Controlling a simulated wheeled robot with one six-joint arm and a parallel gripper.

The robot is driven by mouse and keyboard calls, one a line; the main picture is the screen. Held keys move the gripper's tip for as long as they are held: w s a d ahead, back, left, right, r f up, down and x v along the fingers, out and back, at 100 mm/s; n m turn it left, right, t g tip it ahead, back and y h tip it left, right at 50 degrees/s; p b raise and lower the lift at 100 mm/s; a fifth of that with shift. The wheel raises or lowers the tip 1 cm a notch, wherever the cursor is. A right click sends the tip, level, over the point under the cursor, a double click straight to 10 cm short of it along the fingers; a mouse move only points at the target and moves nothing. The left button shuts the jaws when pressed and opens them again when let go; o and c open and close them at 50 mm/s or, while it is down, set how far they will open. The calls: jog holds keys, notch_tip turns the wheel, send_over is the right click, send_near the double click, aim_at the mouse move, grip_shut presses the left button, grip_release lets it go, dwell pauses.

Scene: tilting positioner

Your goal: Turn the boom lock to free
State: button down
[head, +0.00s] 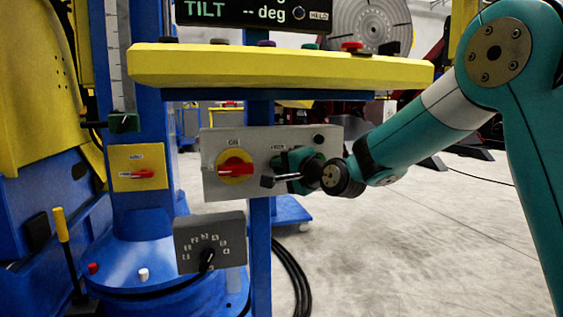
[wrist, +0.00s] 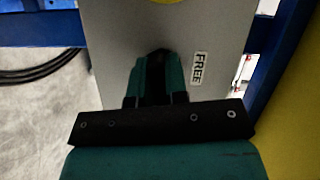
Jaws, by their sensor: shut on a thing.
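My gripper (head: 289,170) is at the right part of the grey panel (head: 213,184), its teal fingers shut on the boom lock. The lock is almost wholly hidden by the fingers in the head view. In the wrist view, my gripper (wrist: 155,70) reaches to the panel face (wrist: 115,50), with something dark between its fingers. A white FREE label (wrist: 198,68) is on the panel beside the fingers, to their right. Which way the lock points cannot be told.
A red switch (head: 235,169) on a yellow disc sits left of my gripper. A yellow-edged console (head: 280,68) overhangs the panel. A grey dial box (head: 209,243) is below left. A red handle (head: 143,174) is on the blue column. Floor at right is open.

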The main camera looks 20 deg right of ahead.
jog(key=n+g+h+p, duration=0.1)
jog(key=n+p, duration=0.2)
jog(key=shift+r, duration=0.2)
jog(key=n+g+h+p, duration=0.1)
jog(key=n+h+p, duration=0.1)
jog(key=n+p, duration=0.1)
jog(key=n+h+p, duration=0.1)
jog(key=n, duration=0.1)
jog(key=shift+f+n+p, duration=0.1)
jog(key=shift+n+p, duration=0.2)
jog(key=shift+n, duration=0.1)
jog(key=shift+f+n+g+h+p, duration=0.1)
jog(key=shift+n+g+h+p, duration=0.3)
jog(key=shift+n+h, duration=0.85)
jog(key=c, duration=1.1)
grip_release()
jog(key=shift+c, duration=0.2)
